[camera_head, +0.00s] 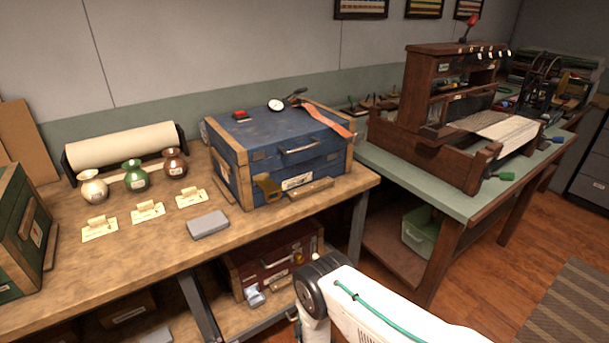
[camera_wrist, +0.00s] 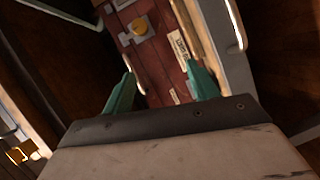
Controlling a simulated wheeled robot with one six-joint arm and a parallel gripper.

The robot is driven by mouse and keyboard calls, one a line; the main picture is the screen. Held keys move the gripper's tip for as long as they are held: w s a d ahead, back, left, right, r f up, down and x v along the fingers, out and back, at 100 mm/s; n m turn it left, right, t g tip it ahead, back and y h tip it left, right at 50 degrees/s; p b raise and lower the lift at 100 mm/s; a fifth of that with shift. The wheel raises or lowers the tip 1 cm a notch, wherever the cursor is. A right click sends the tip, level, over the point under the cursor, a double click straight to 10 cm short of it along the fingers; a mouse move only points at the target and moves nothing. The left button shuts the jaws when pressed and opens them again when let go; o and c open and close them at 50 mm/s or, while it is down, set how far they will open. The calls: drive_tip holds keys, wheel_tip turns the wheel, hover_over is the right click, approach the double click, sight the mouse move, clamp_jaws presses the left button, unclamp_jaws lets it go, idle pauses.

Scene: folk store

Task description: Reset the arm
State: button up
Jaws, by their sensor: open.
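In the wrist view my gripper (camera_wrist: 165,88) is open, its two green fingers apart with nothing between them. Beyond the fingers is a dark red chest (camera_wrist: 155,65) with a yellow knob and a paper label. In the head view the red chest (camera_head: 281,262) stands on the lower shelf under the wooden workbench. My white arm (camera_head: 375,308) reaches in at the bottom of the head view, in front of that shelf. My gripper is hidden in the head view. I cannot tell how far the fingers are from the chest.
The wooden workbench (camera_head: 130,243) carries a blue chest (camera_head: 283,145), several small vases, cards and a grey block (camera_head: 208,224). A green-topped table (camera_head: 460,200) with a wooden loom (camera_head: 440,135) stands at right. A green bin (camera_head: 422,230) sits under it.

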drive_tip(key=s+d+f+m+g+h, duration=0.1)
drive_tip(key=s+d+f+m+g, duration=0.15)
drive_tip(key=s+f+g, duration=0.45)
drive_tip(key=s+d+r+m+g+h, duration=0.1)
drive_tip(key=s+d+r+m+g, duration=0.2)
drive_tip(key=r, duration=1.2)
drive_tip(key=d+r+m+g, duration=0.3)
drive_tip(key=r+m+g, duration=0.1)
drive_tip(key=r, duration=1)
drive_tip(key=s+d+r+m+g+h, duration=0.1)
drive_tip(key=s+d+r+m+g, duration=0.2)
drive_tip(key=r, duration=1.2)
drive_tip(key=s+d+r+m, duration=0.1)
drive_tip(key=s+d+r, duration=0.4)
drive_tip(key=s+r, duration=0.3)
drive_tip(key=s+d+r+m+t, duration=0.1)
drive_tip(key=s+d+r+m, duration=0.1)
drive_tip(key=s+d+r, duration=0.3)
drive_tip(key=s+d+r+m+t, duration=0.1)
drive_tip(key=s+d+r+m, duration=0.1)
drive_tip(key=s+d+r, duration=0.4)
drive_tip(key=s+r, duration=0.5)
drive_tip(key=r, duration=0.7)
